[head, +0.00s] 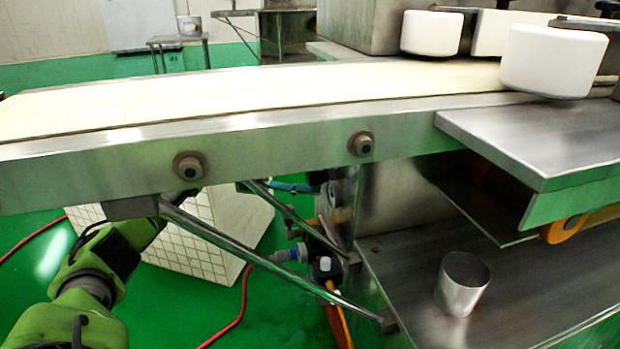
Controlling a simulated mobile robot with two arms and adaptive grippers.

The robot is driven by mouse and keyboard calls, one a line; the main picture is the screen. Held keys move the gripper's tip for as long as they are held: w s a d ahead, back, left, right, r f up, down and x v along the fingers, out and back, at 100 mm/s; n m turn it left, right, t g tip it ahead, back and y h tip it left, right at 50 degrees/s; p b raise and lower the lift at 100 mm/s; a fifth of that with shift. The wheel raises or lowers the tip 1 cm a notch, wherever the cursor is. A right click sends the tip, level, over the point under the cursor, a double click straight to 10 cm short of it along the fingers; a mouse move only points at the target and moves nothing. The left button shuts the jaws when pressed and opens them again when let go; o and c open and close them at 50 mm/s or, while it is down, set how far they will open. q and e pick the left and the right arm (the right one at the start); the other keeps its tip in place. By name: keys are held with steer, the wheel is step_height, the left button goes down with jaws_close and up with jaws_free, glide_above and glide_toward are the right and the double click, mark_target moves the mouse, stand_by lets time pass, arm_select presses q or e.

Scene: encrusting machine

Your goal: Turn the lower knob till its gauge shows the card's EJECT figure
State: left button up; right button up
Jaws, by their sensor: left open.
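My left arm comes in from the lower left and reaches up to the underside of the conveyor. Only a small dark part of my left gripper (184,196) shows, just below the conveyor's side rail. Its fingertips are hidden by the rail and strut, and nothing shows held. The gripper is open. The lower knob, its gauge and the card cannot be made out in this view. My right gripper is not in view.
The conveyor (270,137) crosses the view, with round bolt heads (189,166) on its side. Slanted struts (240,252) run below it. A metal cup (462,283) stands on the lower steel shelf (400,262). A red cable (240,310) lies on the green floor.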

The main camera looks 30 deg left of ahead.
arm_select(q)
steer(key=v, duration=1.1)
steer(key=shift+s+a, duration=0.2)
steer(key=shift+a, duration=0.1)
